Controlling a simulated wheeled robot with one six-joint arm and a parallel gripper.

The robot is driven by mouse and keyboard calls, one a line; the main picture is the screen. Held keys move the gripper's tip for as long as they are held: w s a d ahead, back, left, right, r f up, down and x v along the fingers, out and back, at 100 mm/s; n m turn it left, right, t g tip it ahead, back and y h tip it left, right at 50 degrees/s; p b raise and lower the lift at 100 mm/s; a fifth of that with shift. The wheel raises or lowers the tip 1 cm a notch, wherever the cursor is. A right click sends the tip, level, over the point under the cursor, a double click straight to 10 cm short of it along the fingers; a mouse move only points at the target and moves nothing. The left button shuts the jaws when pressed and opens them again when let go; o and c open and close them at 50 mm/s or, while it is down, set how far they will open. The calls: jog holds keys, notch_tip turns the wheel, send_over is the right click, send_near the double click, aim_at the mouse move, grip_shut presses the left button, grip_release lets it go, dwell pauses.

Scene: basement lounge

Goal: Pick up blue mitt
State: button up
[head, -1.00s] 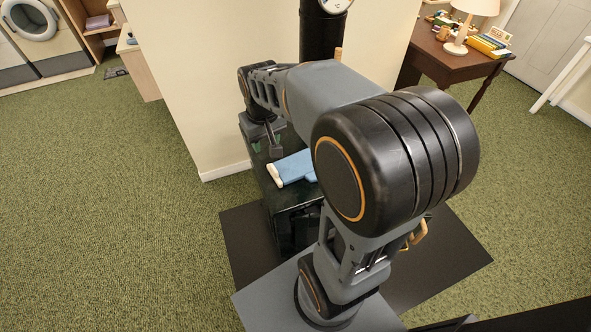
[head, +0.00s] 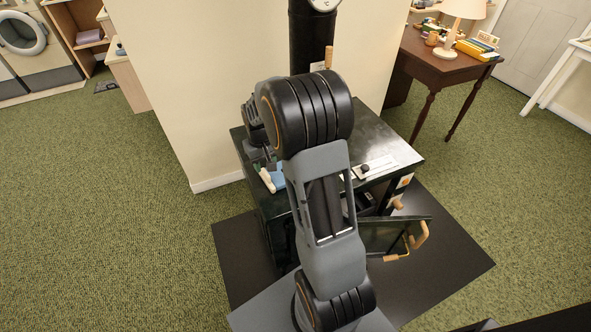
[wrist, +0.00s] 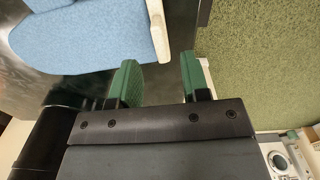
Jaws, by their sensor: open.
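The blue mitt (head: 277,177) with a cream cuff lies on top of the black stove (head: 385,141), near its left edge. My arm hides much of it in the head view. In the wrist view the blue mitt (wrist: 82,38) fills the upper left, and its cream cuff (wrist: 158,25) points right. My gripper (wrist: 162,80) is open, with green-padded fingers. The fingertips are just short of the cuff end in that view, with nothing between them. In the head view my gripper is mostly hidden behind my arm, close to the mitt.
The stove door (head: 395,238) hangs open at the front, with a wooden handle. A black stovepipe (head: 312,40) rises at the back against the cream wall (head: 200,90). A white plate with a dark knob (head: 366,169) lies on the stove's right side. Green carpet is clear at left.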

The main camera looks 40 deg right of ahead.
aim_at(266, 173)
jog(key=shift+s+f+b, duration=0.15)
jog(key=shift+f+b, duration=0.15)
jog(key=shift+f, duration=2.4)
jog(key=shift+c, duration=0.2)
grip_shut()
